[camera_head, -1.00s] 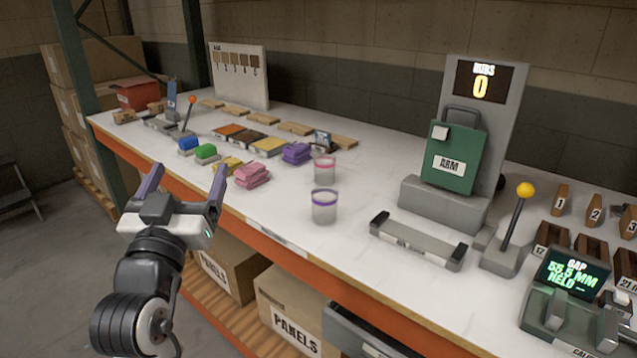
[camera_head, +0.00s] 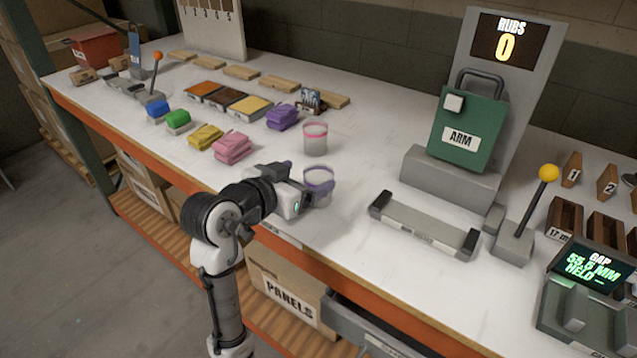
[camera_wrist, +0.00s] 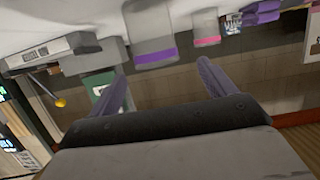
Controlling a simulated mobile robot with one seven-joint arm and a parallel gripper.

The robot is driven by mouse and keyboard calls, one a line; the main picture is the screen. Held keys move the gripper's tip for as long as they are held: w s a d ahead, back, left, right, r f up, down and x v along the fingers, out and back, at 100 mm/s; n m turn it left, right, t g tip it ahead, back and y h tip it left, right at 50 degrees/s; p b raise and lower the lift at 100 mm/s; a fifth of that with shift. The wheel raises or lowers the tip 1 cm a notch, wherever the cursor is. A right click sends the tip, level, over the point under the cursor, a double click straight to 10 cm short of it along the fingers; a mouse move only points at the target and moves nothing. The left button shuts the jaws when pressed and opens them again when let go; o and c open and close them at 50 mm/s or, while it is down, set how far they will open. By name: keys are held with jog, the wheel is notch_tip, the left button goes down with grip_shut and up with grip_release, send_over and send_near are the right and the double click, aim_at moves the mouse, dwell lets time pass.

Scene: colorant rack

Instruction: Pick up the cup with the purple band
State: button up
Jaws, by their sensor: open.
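The cup with the purple band (camera_head: 319,173) stands on the white bench top near the front edge. It is a clear, whitish cup, partly hidden by my gripper (camera_head: 306,180) in the head view. My gripper is open, with its purple fingers right at the cup. In the wrist view, which is upside down, the purple-banded cup (camera_wrist: 153,42) is beyond the fingertips, roughly between the two fingers of my gripper (camera_wrist: 163,78). I cannot tell whether a finger touches it. A similar cup with a pink band (camera_head: 315,138) stands behind it.
Pink blocks (camera_head: 232,147) and yellow blocks (camera_head: 205,136) lie left of the cups, with purple blocks (camera_head: 282,117) behind. A grey bar-shaped tray (camera_head: 424,226) and the green ARM case (camera_head: 467,128) on its stand are to the right. The bench between cups and tray is clear.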

aim_at(327, 169)
jog(key=p+x, duration=0.2)
jog(key=x, duration=0.4)
jog(key=shift+s+d+f, duration=0.1)
jog(key=shift+s, duration=0.1)
jog(key=shift+w+d+f, duration=0.25)
jog(key=shift+w, duration=0.2)
jog(key=c, duration=1.1)
jog(key=shift+o, duration=0.2)
jog(key=shift+r, duration=0.1)
